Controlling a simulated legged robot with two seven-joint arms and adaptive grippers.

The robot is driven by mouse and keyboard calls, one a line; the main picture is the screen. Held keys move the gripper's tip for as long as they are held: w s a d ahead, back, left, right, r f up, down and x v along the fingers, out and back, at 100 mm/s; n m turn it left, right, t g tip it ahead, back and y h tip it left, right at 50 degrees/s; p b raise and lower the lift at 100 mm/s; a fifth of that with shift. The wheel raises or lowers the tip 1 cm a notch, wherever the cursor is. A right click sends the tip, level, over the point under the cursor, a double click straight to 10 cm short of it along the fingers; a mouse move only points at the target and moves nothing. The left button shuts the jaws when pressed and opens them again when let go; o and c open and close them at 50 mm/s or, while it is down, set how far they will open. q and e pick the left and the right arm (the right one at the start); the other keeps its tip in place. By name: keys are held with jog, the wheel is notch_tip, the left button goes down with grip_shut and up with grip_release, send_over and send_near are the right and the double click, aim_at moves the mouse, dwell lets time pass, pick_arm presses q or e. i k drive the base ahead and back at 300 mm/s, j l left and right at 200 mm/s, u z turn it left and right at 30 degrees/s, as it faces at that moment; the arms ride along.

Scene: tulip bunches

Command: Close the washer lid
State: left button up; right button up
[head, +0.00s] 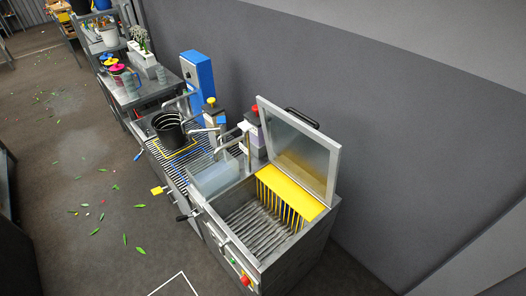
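The washer (290,258) is a grey metal box in the middle of the head view, open at the top. Its lid (306,147) is a flat metal panel, raised and leaning back a little past the rear edge. A black handle (302,117) sits on the lid's far upper edge. Inside the opening are grey slanted bars and a yellow strip with hanging teeth (286,196). Neither of my grippers shows in the head view.
A slatted metal counter (178,165) with a black bucket (169,130) and a water basin (213,179) adjoins the washer on the left. A grey wall (400,140) stands behind. Green leaves lie on the open floor (85,150) at left.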

aim_at(335, 149)
jog(key=i+l+u, duration=0.25)
jog(key=l+u, duration=0.15)
jog(key=l, duration=0.35)
jog(key=i+l+u, duration=0.1)
jog(key=l+u, duration=0.35)
jog(key=l, duration=0.3)
jog(key=l+u, duration=0.4)
jog(key=l, duration=0.4)
